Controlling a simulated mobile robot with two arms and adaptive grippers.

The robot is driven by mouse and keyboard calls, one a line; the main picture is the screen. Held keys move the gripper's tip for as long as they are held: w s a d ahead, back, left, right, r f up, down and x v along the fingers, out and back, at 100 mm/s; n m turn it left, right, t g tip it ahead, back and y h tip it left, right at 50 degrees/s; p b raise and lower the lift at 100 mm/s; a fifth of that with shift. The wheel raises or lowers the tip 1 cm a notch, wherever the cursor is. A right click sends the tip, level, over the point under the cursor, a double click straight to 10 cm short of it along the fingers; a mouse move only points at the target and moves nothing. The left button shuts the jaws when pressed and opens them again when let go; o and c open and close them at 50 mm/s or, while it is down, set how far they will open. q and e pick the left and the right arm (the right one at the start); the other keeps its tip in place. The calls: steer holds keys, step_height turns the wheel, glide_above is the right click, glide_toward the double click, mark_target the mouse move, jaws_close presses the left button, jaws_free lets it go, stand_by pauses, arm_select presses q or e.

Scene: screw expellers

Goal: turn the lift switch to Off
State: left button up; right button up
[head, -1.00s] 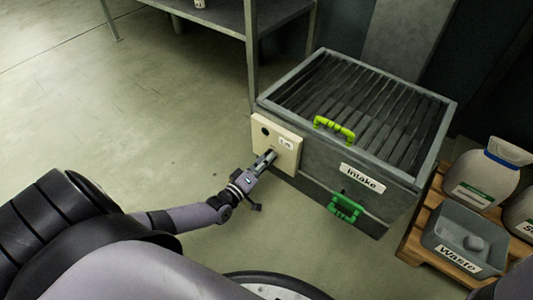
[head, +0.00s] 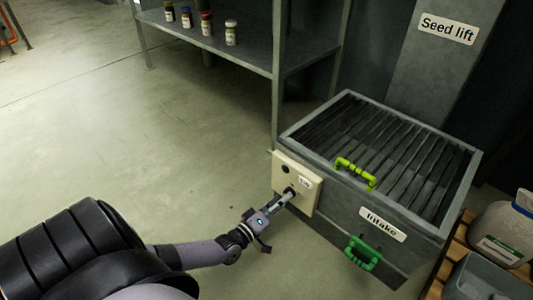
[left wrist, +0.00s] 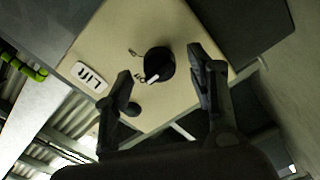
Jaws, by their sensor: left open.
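The lift switch is a round black knob (left wrist: 161,64) with a white pointer mark, on a cream panel (head: 310,200) on the side of the intake box. In the left wrist view the pointer is aimed to the lower left, beside small lettering that I cannot read. My right gripper is not in view.
A metal shelf (head: 250,52) with several jars stands behind. A pallet (head: 450,252) with containers is at right. Floor at left is clear.

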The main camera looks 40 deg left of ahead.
arm_select(q)
steer(key=s, duration=1)
steer(key=shift+a, duration=0.45)
